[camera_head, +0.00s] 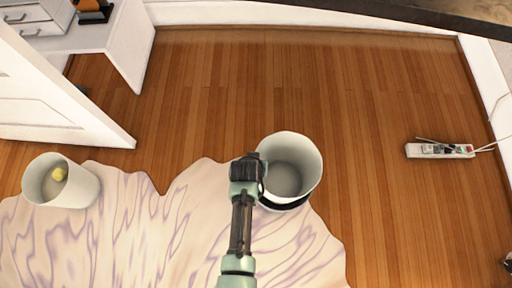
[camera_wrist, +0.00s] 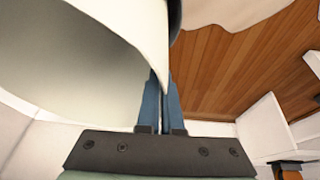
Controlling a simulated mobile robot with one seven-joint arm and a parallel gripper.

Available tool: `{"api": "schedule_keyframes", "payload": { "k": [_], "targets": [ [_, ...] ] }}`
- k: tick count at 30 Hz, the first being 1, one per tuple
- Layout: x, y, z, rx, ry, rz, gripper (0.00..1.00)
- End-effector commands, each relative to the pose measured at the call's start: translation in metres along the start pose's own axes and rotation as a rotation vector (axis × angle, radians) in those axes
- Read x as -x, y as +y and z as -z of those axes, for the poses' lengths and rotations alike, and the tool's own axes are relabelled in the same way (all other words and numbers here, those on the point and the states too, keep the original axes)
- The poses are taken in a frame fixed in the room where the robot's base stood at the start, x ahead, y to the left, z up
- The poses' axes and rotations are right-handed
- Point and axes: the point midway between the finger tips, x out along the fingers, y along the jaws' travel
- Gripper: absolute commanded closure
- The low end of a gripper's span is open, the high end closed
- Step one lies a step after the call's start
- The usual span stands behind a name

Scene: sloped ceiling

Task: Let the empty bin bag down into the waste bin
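The bin bag (camera_head: 305,158) is a white, open-topped, round liner at the middle of the head view, and it looks empty inside. Under its lower edge a dark curved band (camera_head: 288,206) shows, which looks like part of the waste bin; the rest is hidden by the bag. My gripper (camera_head: 258,172) is at the bag's left rim. In the wrist view, the blue fingers (camera_wrist: 163,100) are close together with the white wall of the bag (camera_wrist: 135,25) between them. How far the bag sits inside the bin I cannot tell.
A power strip (camera_head: 440,150) lies on the wooden floor at the right. A white door (camera_head: 50,105) and desk (camera_head: 125,45) are upper left.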

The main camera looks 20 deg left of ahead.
Motion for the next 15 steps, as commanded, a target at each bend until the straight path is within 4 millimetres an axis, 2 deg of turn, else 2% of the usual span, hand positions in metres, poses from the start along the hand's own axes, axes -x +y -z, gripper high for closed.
{"api": "schedule_keyframes", "payload": {
  "k": [6,15],
  "targets": [
    [-0.020,-0.002,-0.008,0.000,0.001,0.000,1.00],
    [-0.036,-0.003,-0.014,0.001,0.001,0.000,1.00]
  ]
}}
